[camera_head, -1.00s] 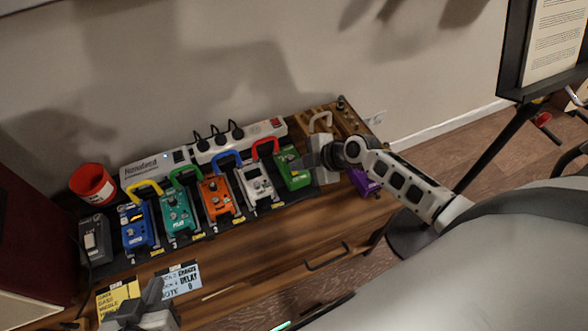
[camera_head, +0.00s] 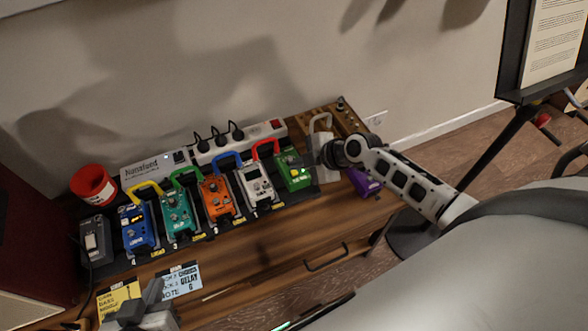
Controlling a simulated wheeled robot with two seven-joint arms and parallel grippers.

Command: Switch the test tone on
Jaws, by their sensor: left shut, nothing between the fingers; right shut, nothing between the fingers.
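A grey pedal-like box (camera_head: 96,240) with a light rocker on top stands at the left end of the table. A wooden box (camera_head: 348,117) with small knobs stands at the back right. I cannot tell which device carries the test tone switch. My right gripper (camera_head: 316,150) is shut and empty, just right of the green pedal (camera_head: 294,170) and in front of the wooden box. It hides part of what lies behind it; contact cannot be told. My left gripper (camera_head: 143,300) is shut and empty at the front left, by the yellow note (camera_head: 118,298).
Behind are a white box (camera_head: 155,168) and a power strip (camera_head: 238,142). A red cup (camera_head: 93,184) and a purple item (camera_head: 364,183) flank them.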

